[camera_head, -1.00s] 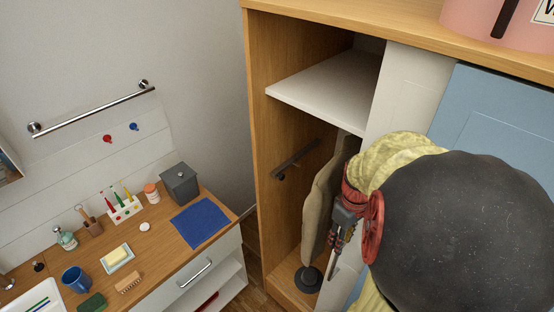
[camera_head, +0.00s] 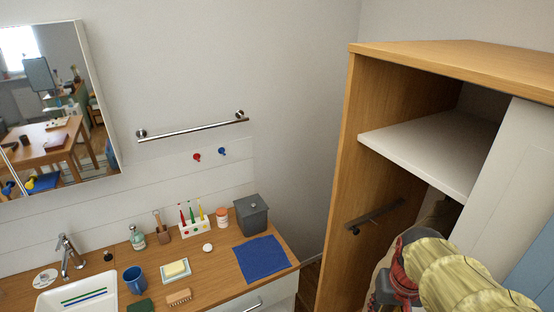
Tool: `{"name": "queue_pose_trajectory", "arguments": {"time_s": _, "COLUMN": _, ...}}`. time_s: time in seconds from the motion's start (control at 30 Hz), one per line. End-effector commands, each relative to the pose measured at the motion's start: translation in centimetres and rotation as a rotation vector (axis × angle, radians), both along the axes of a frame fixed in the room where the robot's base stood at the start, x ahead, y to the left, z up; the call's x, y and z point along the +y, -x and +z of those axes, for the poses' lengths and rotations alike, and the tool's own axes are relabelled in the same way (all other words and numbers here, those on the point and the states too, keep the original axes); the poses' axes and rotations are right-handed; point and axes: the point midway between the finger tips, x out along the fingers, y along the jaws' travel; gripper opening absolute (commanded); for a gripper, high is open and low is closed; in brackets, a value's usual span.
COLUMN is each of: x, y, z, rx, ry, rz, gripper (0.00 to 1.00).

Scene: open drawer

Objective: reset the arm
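My arm, in a pale yellow sleeve, reaches in from the lower right corner, in front of the open wooden cabinet (camera_head: 334,215). My gripper (camera_head: 392,293) shows only as a dark body beside a red ring at the bottom edge. Its fingertips are cut off or hidden, so I cannot see whether it is open or shut, or whether it holds anything. Below the wooden counter, only the top of the white drawer front (camera_head: 284,290) and part of its metal handle (camera_head: 248,305) show.
The cabinet has a white shelf (camera_head: 425,150), a dark rail (camera_head: 375,215) and a white door (camera_head: 515,185). The counter holds a sink (camera_head: 50,302), blue mug (camera_head: 134,280), soap dish (camera_head: 175,272), grey box (camera_head: 252,215) and blue cloth (camera_head: 262,257). A towel bar (camera_head: 195,131) and mirror (camera_head: 50,110) hang behind.

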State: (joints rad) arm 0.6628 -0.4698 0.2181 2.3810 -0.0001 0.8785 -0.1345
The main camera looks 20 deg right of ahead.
Motion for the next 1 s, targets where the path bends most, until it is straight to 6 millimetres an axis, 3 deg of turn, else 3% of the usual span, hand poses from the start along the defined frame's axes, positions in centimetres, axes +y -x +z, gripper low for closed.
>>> {"name": "queue_pose_trajectory", "arguments": {"time_s": 0.3, "x": 8.5, "y": -2.9, "z": -0.4, "rx": -0.176, "ry": 0.063, "rz": 0.180, "gripper": 0.29}}
{"name": "queue_pose_trajectory", "arguments": {"time_s": 0.6, "x": 15.5, "y": -3.6, "z": -0.5, "rx": -0.327, "ry": 0.085, "rz": 0.438, "gripper": 0.29}}
{"name": "queue_pose_trajectory", "arguments": {"time_s": 0.8, "x": 17.7, "y": -3.6, "z": -0.8, "rx": -0.357, "ry": 0.079, "rz": 0.517, "gripper": 0.29}}
{"name": "queue_pose_trajectory", "arguments": {"time_s": 1.0, "x": 18.0, "y": -3.6, "z": -0.8, "rx": -0.356, "ry": 0.077, "rz": 0.529, "gripper": 0.29}}
